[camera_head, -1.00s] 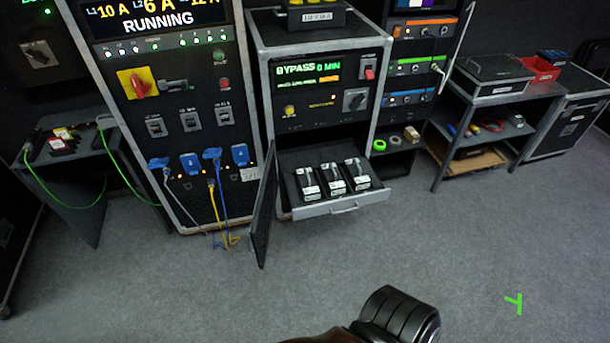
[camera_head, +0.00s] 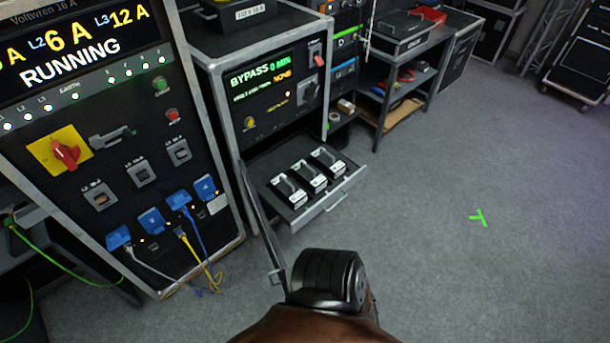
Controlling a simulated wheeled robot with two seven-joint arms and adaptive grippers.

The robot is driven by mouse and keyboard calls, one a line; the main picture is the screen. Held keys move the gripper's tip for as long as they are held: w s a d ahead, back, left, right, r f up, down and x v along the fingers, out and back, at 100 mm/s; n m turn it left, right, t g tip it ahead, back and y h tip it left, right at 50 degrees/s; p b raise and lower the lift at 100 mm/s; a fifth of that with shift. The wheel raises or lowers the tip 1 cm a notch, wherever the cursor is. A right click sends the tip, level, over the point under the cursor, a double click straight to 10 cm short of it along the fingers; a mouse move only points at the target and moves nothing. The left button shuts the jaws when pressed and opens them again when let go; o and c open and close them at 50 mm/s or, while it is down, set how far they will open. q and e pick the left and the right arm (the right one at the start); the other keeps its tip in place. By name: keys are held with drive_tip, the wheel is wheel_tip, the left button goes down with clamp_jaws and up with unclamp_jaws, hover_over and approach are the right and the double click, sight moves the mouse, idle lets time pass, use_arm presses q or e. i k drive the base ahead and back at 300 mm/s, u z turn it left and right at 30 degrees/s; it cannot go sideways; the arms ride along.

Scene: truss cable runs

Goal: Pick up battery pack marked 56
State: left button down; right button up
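Three black battery packs with white labels and handles lie side by side in an open drawer (camera_head: 326,205) of the bypass cabinet: a left pack (camera_head: 286,190), a middle pack (camera_head: 308,177) and a right pack (camera_head: 329,162). Their numbers are too small to read, so I cannot tell which is marked 56. Neither of my grippers is in view. A dark, ribbed part at the bottom centre, with a brown part below it, stands in front of the drawer and looks like part of my own body.
The cabinet's open door (camera_head: 262,225) sticks out left of the drawer. A power rack (camera_head: 95,200) with blue plugs and hanging cables stands at the left. A shelf table (camera_head: 410,85) stands behind at the right. The grey floor (camera_head: 470,160) is clear at the right, with a green mark (camera_head: 478,217).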

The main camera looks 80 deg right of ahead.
sight(313, 180)
drive_tip(key=z, duration=0.65)
drive_tip(key=i, duration=0.85)
drive_tip(key=z, duration=0.95)
